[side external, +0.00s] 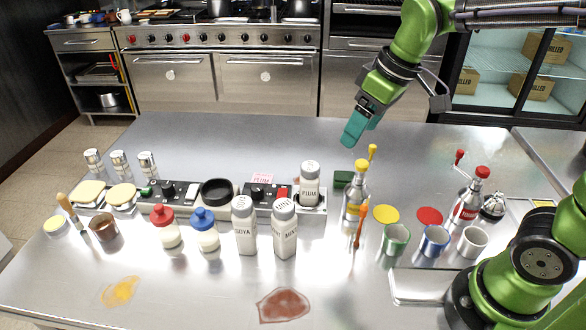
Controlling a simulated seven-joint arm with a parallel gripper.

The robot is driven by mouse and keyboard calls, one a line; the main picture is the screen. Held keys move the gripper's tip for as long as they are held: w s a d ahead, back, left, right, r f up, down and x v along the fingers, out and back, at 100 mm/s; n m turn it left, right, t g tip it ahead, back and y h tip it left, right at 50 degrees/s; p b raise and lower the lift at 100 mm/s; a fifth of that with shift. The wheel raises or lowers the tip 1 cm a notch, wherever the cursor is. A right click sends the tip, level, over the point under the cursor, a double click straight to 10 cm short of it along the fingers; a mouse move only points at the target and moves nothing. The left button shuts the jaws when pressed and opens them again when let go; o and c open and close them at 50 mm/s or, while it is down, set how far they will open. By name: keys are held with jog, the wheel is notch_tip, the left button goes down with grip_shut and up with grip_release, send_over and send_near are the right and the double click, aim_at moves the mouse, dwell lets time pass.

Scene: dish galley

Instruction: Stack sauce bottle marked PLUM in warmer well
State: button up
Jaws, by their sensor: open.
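The white sauce bottle marked PLUM (309,194) stands upright at the right end of the warmer (312,209), and its base appears to be in the well there. The warmer is a low metal unit with black knobs. A dark round opening (216,190) lies further left on it. A small pink sign reading PLUM (262,180) stands behind the warmer. My gripper (350,138), with teal fingers, is up and to the right of the bottle, apart from it, above the counter. It is open, with nothing seen between its fingers.
Bottles marked SOYA (245,230) and MINT (285,234) stand in front of the warmer. Red-capped (166,232) and blue-capped (205,235) bottles stand left of them. A yellow-topped bottle (353,205) and several mugs stand right. The back of the counter is clear.

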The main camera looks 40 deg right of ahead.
jog(key=s+d+m+t, duration=0.1)
jog(key=s+m+t, duration=0.2)
jog(key=s+m, duration=0.3)
jog(key=shift+s+d+f+m+t, duration=0.3)
jog(key=shift+s+f+t, duration=0.15)
jog(key=shift+s, duration=1.05)
